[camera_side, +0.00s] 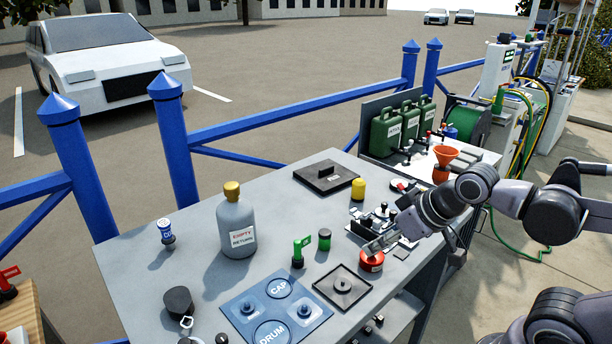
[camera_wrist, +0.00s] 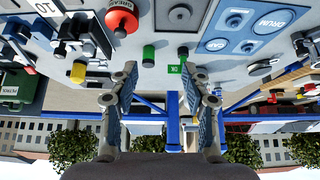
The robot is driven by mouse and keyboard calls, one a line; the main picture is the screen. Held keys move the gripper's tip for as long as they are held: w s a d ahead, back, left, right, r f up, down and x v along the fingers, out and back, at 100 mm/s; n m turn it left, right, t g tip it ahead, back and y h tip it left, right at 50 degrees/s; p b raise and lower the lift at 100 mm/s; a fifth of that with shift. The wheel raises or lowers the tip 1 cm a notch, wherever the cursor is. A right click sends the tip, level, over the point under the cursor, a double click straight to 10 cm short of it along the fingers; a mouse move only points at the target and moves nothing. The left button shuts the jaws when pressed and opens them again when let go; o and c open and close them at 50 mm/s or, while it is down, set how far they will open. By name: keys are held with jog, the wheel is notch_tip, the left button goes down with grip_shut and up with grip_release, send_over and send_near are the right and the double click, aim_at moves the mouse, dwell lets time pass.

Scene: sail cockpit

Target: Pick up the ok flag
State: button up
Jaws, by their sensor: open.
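The ok flag (camera_side: 302,248) is a small green flag on a dark round base, standing upright on the grey table in the side view.
A green cylinder (camera_side: 324,239) stands right beside the flag, with a red can (camera_side: 371,261) further right. A grey bottle (camera_side: 236,225) stands left of it. A blue board (camera_side: 262,303) and a black tray (camera_side: 343,288) lie in front.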

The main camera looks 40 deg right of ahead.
jog(key=shift+c, duration=0.5)
jog(key=m+g, duration=0.7)
jog(key=m, duration=0.9)
send_near(298, 241)
jog(key=shift+w+a+f, duration=0.1)
jog(key=shift+a+f, duration=0.05)
jog(key=shift+f, duration=0.45)
notch_tip(298, 241, down, 10)
jog(key=shift+f, duration=0.25)
